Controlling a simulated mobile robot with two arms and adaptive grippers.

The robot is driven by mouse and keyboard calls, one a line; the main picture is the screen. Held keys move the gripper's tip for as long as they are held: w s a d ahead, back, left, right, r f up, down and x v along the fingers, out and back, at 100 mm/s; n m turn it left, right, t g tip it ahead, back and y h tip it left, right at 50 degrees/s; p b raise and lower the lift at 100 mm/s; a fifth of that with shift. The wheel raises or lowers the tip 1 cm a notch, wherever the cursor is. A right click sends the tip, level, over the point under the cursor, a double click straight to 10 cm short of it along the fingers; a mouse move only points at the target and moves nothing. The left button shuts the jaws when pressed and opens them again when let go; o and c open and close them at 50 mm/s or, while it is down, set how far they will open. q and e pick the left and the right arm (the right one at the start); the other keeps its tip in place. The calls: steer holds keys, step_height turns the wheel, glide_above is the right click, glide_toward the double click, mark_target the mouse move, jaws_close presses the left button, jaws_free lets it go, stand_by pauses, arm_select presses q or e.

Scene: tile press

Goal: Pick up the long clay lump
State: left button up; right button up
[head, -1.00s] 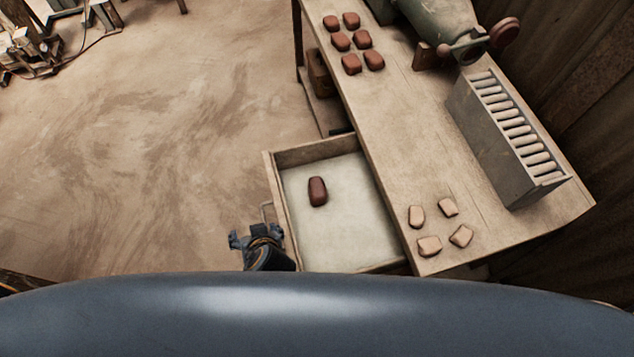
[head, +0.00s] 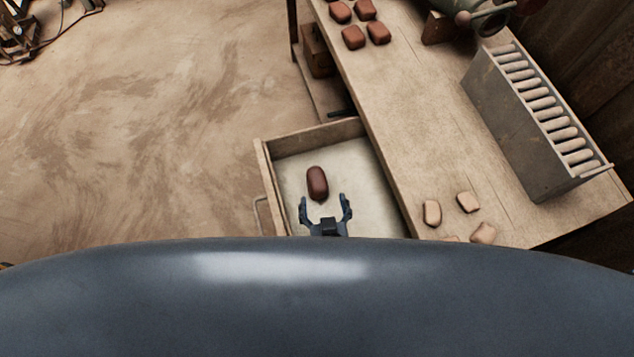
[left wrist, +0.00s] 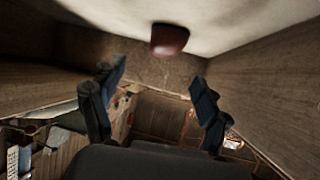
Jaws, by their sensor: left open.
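The long clay lump (head: 317,183) is dark red-brown and lies in the open drawer (head: 388,214), on its pale floor. My left gripper (head: 326,203) is open and empty over the drawer, just below the lump in the head view, with its fingers pointing toward it. In the left wrist view the lump (left wrist: 169,39) shows at the top, beyond and between the two open fingertips (left wrist: 158,84). The fingers and the lump look apart. My right gripper is in neither view.
The drawer's wooden walls surround the lump. The bench (head: 420,130) on the right carries several red-brown lumps (head: 353,37), several pale pieces (head: 432,212) and a grey rack of rollers (head: 520,130).

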mark_target(318, 185)
arm_select(q)
steer(key=shift+w+f, duration=0.3)
steer(key=shift+f, duration=0.15)
steer(key=x, duration=0.2)
steer(key=shift+w+a+f+p, duration=0.1)
steer(key=shift+w+a+p, duration=0.1)
steer(key=shift+w+p, duration=0.1)
steer(key=x, duration=0.3)
steer(key=shift+w+a+f+p, duration=0.15)
steer(key=shift+a+f+p, duration=0.05)
steer(key=shift+f+p, duration=0.1)
steer(key=shift+w+f, duration=0.25)
steer(key=shift+w, duration=0.2)
steer(key=c, duration=1.6)
steer(key=shift+o, duration=0.2)
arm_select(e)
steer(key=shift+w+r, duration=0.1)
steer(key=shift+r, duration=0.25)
arm_select(q)
steer(key=shift+r, duration=0.15)
